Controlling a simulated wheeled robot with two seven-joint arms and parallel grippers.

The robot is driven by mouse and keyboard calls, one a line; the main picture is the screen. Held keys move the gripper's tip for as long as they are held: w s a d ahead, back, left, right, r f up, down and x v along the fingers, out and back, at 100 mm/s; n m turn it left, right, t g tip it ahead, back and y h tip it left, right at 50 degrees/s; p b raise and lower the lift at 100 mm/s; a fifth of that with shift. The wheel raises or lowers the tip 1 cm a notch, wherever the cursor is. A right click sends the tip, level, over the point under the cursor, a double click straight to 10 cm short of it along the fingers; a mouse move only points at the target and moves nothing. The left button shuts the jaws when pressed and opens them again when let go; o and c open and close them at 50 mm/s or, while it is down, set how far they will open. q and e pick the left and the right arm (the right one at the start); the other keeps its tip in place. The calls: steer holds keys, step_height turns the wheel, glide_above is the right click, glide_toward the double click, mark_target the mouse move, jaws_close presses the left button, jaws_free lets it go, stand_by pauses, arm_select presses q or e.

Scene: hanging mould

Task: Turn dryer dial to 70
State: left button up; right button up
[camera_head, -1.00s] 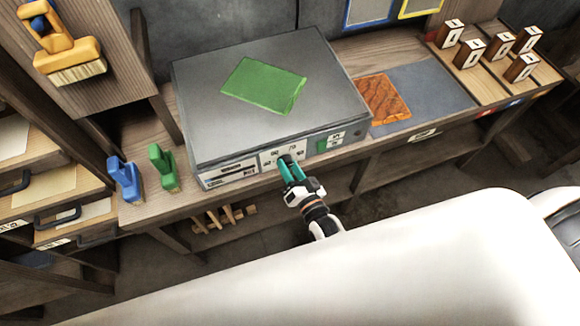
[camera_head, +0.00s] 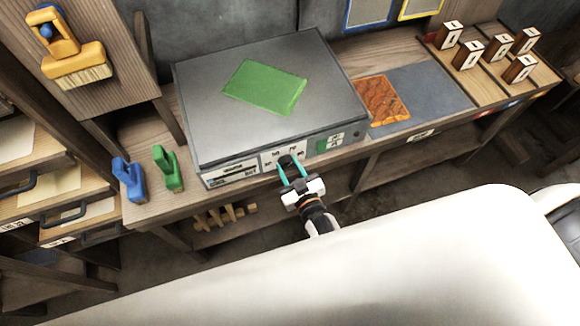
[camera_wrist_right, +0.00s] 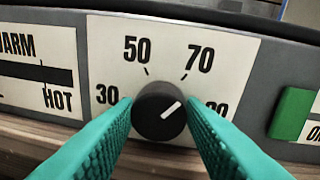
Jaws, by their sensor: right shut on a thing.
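The dryer (camera_head: 265,90) is a grey box on the workbench with a green sheet (camera_head: 265,87) on top. Its round black dial (camera_head: 287,162) is on the front panel. In the right wrist view the dial (camera_wrist_right: 158,118) has a white pointer line aimed up and right, a little clockwise of the 70 mark, toward the right-hand number. The labels 30, 50 and 70 are readable; the right-hand number is partly hidden by a finger. My right gripper (camera_head: 294,172) is shut on the dial, one teal finger on each side. My left gripper is not in view.
A green switch (camera_head: 322,146) is right of the dial. Blue (camera_head: 128,180) and green (camera_head: 167,168) handled tools stand left of the dryer. Several wooden stamps stand at the far right.

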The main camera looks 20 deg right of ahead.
steer(key=shift+n, duration=0.5)
steer(key=o, duration=1)
steer(key=s, duration=0.4)
steer(key=s+b, duration=0.1)
steer(key=s, duration=0.3)
steer(key=s+d+r+b, duration=0.1)
steer(key=s, duration=0.3)
steer(key=shift+r, duration=0.1)
